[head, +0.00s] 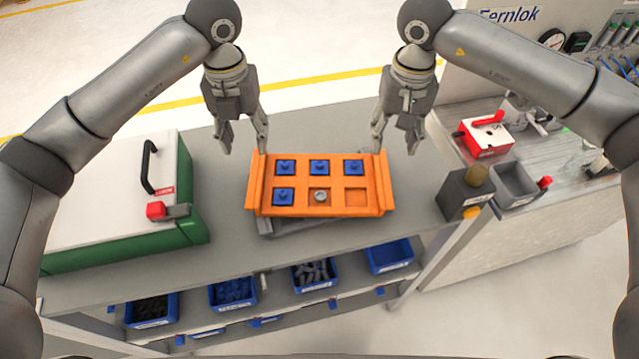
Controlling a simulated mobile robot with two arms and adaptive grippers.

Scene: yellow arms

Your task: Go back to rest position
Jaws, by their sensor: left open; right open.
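My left gripper (244,150) is open and empty, just above and behind the left end of an orange tray. My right gripper (393,150) is open and empty, near the tray's right end. The orange tray (315,211) rests on a grey block on the table. It has blue pieces in the three back pockets and in the front left pocket. A small grey round part (320,196) sits in the front middle pocket. The front right pocket (356,197) looks empty. I cannot tell whether either fingertip touches the tray.
A green case with a white lid (103,190) stands on the left of the grey table (232,232). A dark box with a yellow top (466,190) and a red device (485,135) are on the right. Blue bins (233,291) sit on the lower shelf.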

